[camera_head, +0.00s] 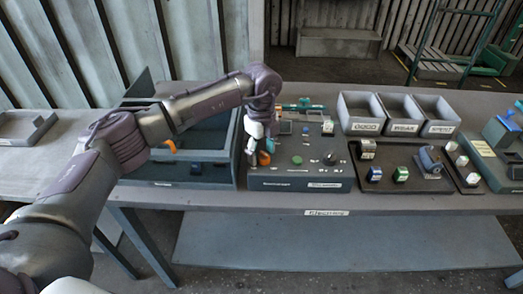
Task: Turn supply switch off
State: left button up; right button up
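My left arm comes in from the left, and its gripper (257,152) points down at the left edge of the dark control panel (300,183). A small orange part (264,158) shows at the fingertips; I cannot tell whether it is touched or held, or whether the fingers are open or shut. The panel carries a green round button (297,160), a dark knob (330,159) and several small controls. The supply switch cannot be told for certain; it may be partly hidden by the gripper. The panel's labels are too small to read. My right gripper is not in view.
Left of the panel stands an open dark box (207,183). Three grey bins (363,126) stand behind a dark tray (408,187) with small blocks on the right. A green device (502,131) stands at the far right. The table's front strip (390,203) is clear.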

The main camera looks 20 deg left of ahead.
aim_at(261, 151)
pick_arm(q)
jog(key=shift+r, duration=0.1)
notch_tip(261, 151, up, 12)
dwell(0.5)
